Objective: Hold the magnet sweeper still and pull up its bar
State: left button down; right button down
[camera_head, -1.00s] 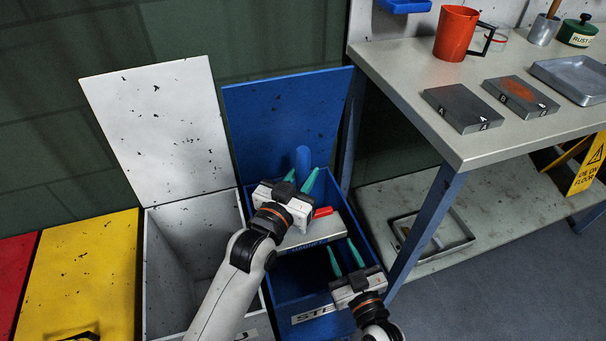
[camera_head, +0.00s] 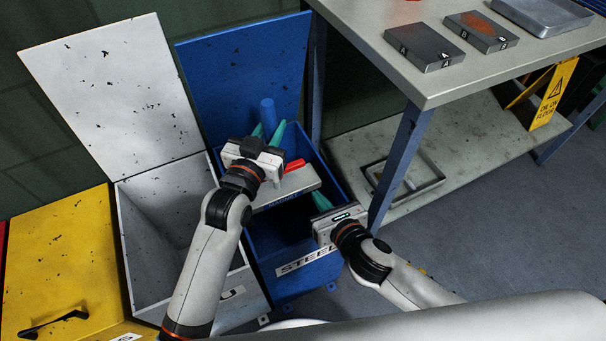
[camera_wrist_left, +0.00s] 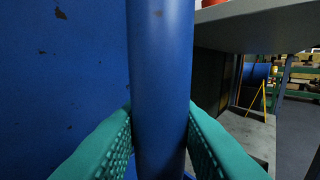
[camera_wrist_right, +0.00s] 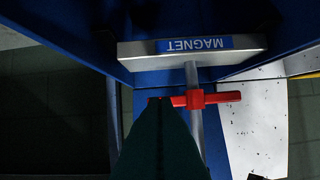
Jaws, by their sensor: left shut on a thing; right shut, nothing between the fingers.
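The magnet sweeper has a blue upright handle (camera_head: 267,108), a grey magnet head (camera_head: 290,187) with a blue label, and a red bar (camera_head: 295,165). My left gripper (camera_head: 270,132) is shut on the blue handle; in the left wrist view the fingers press both sides of the handle (camera_wrist_left: 160,80). The right wrist view shows the magnet head (camera_wrist_right: 130,54) and the red bar (camera_wrist_right: 228,97) across a grey rod. My right gripper (camera_head: 318,197) is shut and empty, below and right of the head. Its fingers (camera_wrist_right: 162,105) overlap the bar's end in that view; I cannot tell whether they touch.
The sweeper is over an open blue steel bin (camera_head: 262,240). An open white bin (camera_head: 120,225) stands to its left, with a yellow lid (camera_head: 62,260) beyond. A workbench (camera_head: 430,85) with a blue leg (camera_head: 400,165) is close on the right.

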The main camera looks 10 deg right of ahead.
jog(key=shift+d+r+n, duration=0.15)
jog(key=shift+d+n, duration=0.05)
jog(key=shift+n, duration=0.2)
jog(key=x, duration=1)
jog(key=shift+w, duration=0.1)
